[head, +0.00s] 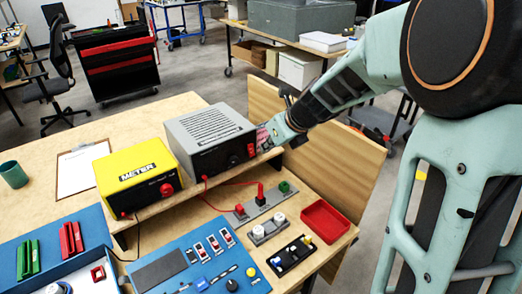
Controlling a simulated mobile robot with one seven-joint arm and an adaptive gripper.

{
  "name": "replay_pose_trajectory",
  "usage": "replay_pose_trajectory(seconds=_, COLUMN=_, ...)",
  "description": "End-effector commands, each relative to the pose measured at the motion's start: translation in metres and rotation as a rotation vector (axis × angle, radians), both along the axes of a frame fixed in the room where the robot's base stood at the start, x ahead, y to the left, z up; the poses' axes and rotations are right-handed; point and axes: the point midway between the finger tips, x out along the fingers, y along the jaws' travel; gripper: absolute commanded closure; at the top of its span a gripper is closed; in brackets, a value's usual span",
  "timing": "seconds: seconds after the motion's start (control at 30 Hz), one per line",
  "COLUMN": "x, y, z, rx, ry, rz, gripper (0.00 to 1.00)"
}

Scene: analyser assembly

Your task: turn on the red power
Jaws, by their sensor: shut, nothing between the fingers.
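A grey box (205,132) with a slotted top stands on the raised shelf, its dark front panel facing the near side. A small red switch-like part (251,150) sits at the right end of that panel; its on or off position is too small to tell. My gripper (264,138) is shut and empty, close to the box's right front corner, just right of the red part. I cannot tell whether it touches the box.
A yellow meter (138,176) stands left of the grey box. A red lead runs from the box to a red plug (260,192). A red tray (325,221), a black tray (291,255) and a blue panel (205,276) lie in front. A wooden board (345,160) stands behind my gripper.

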Motion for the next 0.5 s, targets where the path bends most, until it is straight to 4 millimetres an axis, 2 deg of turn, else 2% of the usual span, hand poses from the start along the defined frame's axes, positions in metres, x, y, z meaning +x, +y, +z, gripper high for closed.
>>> replay_pose_trajectory(seconds=0.03, x=-0.005, y=-0.003, z=0.012, rx=-0.001, ry=-0.002, rz=-0.002, gripper=1.0)
replay_pose_trajectory(seconds=0.2, x=-0.019, y=-0.013, z=0.037, rx=-0.002, ry=-0.001, rz=0.0, gripper=1.0)
replay_pose_trajectory(seconds=0.33, x=-0.025, y=-0.017, z=0.048, rx=-0.001, ry=0.001, rz=-0.001, gripper=1.0)
replay_pose_trajectory(seconds=0.5, x=-0.029, y=-0.019, z=0.053, rx=-0.001, ry=0.003, rz=0.0, gripper=1.0)
